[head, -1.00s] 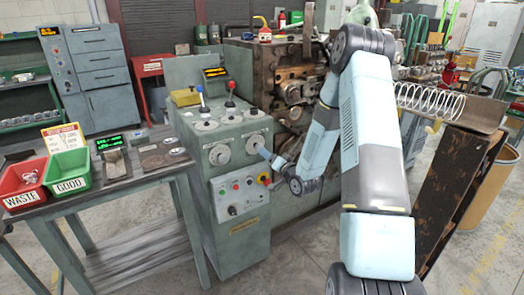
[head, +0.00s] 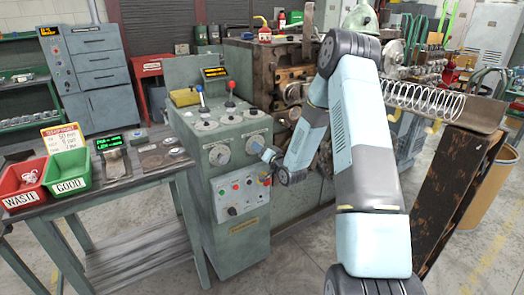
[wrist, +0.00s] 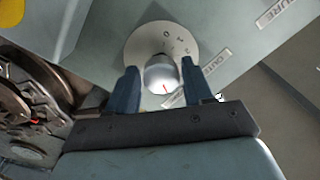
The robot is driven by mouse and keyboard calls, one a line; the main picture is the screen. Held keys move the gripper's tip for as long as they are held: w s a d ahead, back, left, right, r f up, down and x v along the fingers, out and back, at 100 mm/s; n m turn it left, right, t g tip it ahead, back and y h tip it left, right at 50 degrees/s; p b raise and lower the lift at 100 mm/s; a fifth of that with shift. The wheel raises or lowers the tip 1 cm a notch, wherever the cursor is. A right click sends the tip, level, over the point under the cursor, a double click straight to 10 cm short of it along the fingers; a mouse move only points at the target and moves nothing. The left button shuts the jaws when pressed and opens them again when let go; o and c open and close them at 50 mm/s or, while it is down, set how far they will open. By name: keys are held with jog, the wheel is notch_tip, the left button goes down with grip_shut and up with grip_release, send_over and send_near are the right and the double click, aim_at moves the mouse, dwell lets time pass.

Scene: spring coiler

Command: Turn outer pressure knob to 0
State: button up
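The outer pressure knob (wrist: 162,76) is a round silver knob with a red mark on its lower side in the wrist view. It sits on a pale round dial (wrist: 140,44) with printed numbers, including a 0 near the top. A label beside it partly reads "OUTE". My gripper (wrist: 160,88) is open, with one blue-grey finger on each side of the knob. A narrow gap shows beside the fingers; contact is hard to tell. In the head view, my gripper (head: 262,152) is at the right-hand dial on the front of the green control cabinet (head: 238,238), partly covering it.
Another dial (head: 220,155) is left of my gripper. Buttons (head: 236,187) lie below, and a blue lever (head: 201,93) and red lever (head: 230,86) stand on top. Dark machinery (wrist: 35,105) is at the wrist view's left. A workbench (head: 130,187) stands left of the cabinet.

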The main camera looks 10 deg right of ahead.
jog(key=c, duration=0.8)
jog(key=shift+o, duration=0.2)
jog(key=shift+s+a+f+n, duration=0.1)
jog(key=shift+f+n, duration=0.05)
jog(key=shift+n, duration=7.25)
jog(key=shift+s+f+n, duration=0.1)
jog(key=shift+f+n, duration=0.05)
jog(key=shift+n, duration=7.55)
